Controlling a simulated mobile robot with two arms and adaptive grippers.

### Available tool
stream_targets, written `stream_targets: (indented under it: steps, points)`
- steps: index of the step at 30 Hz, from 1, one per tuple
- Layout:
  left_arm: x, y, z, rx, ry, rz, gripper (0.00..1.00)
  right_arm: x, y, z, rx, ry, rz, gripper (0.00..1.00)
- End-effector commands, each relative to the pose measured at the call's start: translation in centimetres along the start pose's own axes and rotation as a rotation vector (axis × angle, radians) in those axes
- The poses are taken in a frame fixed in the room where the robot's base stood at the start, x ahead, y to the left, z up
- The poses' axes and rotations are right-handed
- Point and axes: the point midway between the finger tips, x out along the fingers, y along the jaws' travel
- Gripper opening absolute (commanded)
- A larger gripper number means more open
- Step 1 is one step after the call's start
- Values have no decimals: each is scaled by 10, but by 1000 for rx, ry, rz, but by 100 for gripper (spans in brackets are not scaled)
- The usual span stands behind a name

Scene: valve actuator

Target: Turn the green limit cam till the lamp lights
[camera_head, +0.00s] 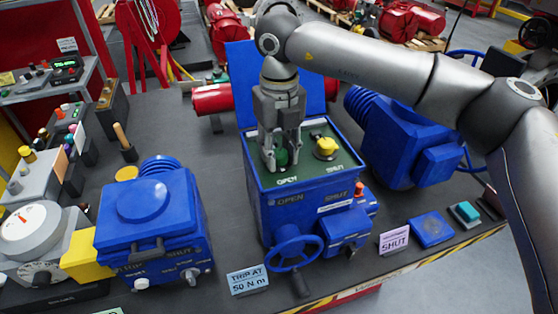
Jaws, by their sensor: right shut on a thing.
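The blue valve actuator (295,204) stands on the dark bench with its lid (275,70) open at the back. Inside its top is a green panel (308,168) marked OPEN and SHUT. The green limit cam (281,158) is on the left side of the panel, above the OPEN mark. A yellow cam (326,147) sits on the right side. My right gripper (282,160) points down from above and is shut on the green cam, partly hiding it. I cannot pick out a lamp for sure. My left gripper is not in view.
A blue handwheel (294,252) sticks out in front of the actuator. Another blue actuator (150,215) stands to the left, and a blue motor unit (405,140) to the right. Small signs (248,281) stand along the front edge. The bench between the left actuator and the open one is clear.

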Motion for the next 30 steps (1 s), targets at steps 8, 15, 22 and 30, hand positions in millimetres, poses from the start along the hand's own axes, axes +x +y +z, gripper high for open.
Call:
stream_targets:
  steps: [8,15,22,30]
  points:
    - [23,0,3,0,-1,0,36,2,0,0,-260,-1,0,7]
    - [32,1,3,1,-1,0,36,1,0,0,-453,0,1,7]
    - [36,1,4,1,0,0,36,0,-1,0,-581,0,0,7]
    - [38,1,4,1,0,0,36,0,-1,0,-651,1,-1,7]
